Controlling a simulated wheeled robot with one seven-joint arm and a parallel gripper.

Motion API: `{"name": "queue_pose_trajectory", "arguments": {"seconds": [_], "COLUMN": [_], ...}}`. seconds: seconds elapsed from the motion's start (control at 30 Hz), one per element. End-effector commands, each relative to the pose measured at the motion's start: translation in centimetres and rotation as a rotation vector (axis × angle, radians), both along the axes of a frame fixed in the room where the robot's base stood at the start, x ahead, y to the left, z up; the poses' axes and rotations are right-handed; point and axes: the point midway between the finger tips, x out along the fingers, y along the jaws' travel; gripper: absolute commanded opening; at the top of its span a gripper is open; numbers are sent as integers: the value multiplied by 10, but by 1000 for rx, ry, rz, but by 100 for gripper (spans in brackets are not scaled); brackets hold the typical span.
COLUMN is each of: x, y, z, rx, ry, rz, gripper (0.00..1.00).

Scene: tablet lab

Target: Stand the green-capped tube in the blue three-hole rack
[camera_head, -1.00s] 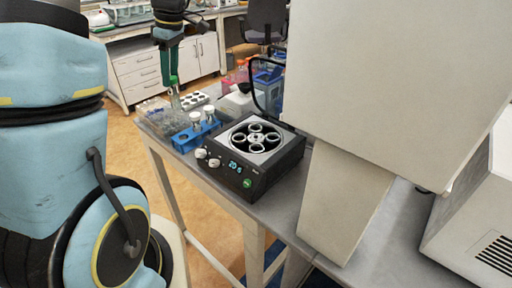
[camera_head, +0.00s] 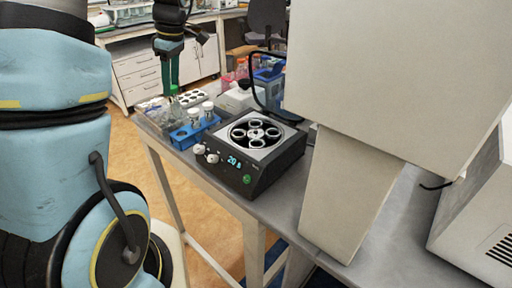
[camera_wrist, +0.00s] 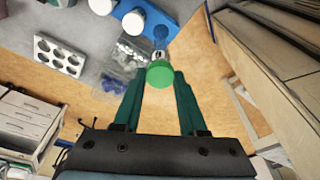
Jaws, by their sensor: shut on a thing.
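My gripper (camera_wrist: 158,80) is shut on the green-capped tube and holds it by or just below its green cap (camera_wrist: 160,74). The green cap also shows in the head view (camera_head: 174,89), with the clear tube hanging below it, hard to make out against the glassware. The blue three-hole rack (camera_head: 184,141) stands near the bench's left edge with two white-capped tubes (camera_head: 207,106) in it. In the wrist view the held tube points toward the free end of the blue rack (camera_wrist: 168,24). I cannot tell whether its tip touches the rack.
A black device with a round rotor (camera_head: 250,160) stands just right of the rack. A grey-white plate with round holes (camera_head: 192,98) and clear glassware lie behind the rack. A large pale block (camera_head: 390,70) fills the right. Open floor lies left of the bench.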

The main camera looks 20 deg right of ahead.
Motion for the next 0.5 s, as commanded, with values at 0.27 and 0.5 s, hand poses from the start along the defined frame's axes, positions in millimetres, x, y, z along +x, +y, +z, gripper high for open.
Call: {"name": "queue_pose_trajectory", "arguments": {"seconds": [0.27, 0.5], "x": [0, 0], "y": [0, 0], "z": [-6, -36], "rx": [0, 1], "ry": [0, 2], "rz": [0, 0], "gripper": [6, 6]}}
